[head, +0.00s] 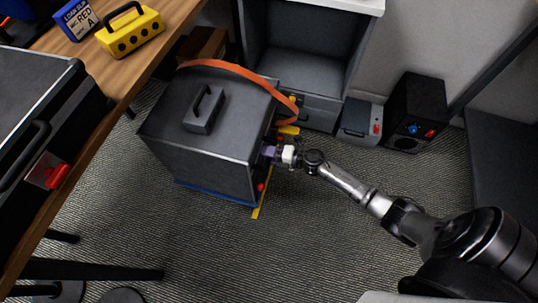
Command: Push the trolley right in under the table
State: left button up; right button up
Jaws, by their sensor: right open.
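A large dark grey box (200,145) with a black handle on its lid stands on the carpet near the middle of the head view. A blue base edge (215,194) shows under it; I take this box and base for the trolley. The wooden table (65,38) runs along the left. The box is beside the table's right edge, mostly out in the open. My right gripper (271,153) is open at the box's right side, close against it; whether it touches is unclear. My left gripper is out of view.
An orange strap (238,69) arches over the box's back edge. Yellow tape (261,202) marks the floor beside it. A grey cabinet (303,50) and a black speaker-like unit (415,110) stand behind. A yellow block (131,32) and a black case (40,95) rest on the table.

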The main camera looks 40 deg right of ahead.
jog(key=shift+c, duration=0.2)
grip_shut()
dwell(0.4)
